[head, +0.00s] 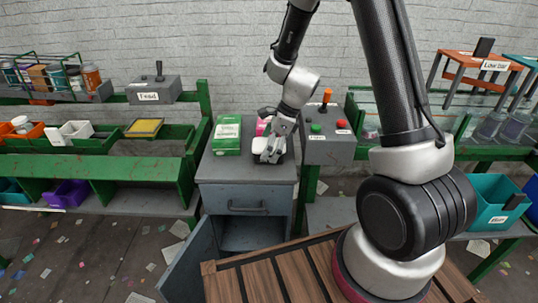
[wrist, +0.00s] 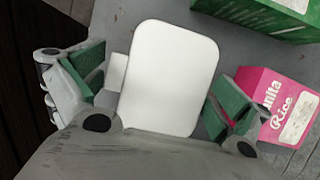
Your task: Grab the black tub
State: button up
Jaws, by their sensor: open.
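A tub with a flat white lid (wrist: 172,75) lies between my gripper's fingers in the wrist view. Its sides are mostly hidden, so I cannot confirm that its body is black. My gripper (wrist: 155,90) is open, with one green-padded finger on each side of the lid and gaps visible. In the head view my gripper (head: 268,151) is down over the top of the grey cabinet (head: 247,171) and partly covers the tub. I see no other black tub clearly.
A green box (head: 227,135) stands left of my gripper on the cabinet. A pink rice box (wrist: 277,103) stands close beside the right finger. A control box (head: 328,145) is to the right. The cabinet's lower door (head: 190,262) hangs open.

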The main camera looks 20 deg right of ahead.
jog(key=c, duration=0.6)
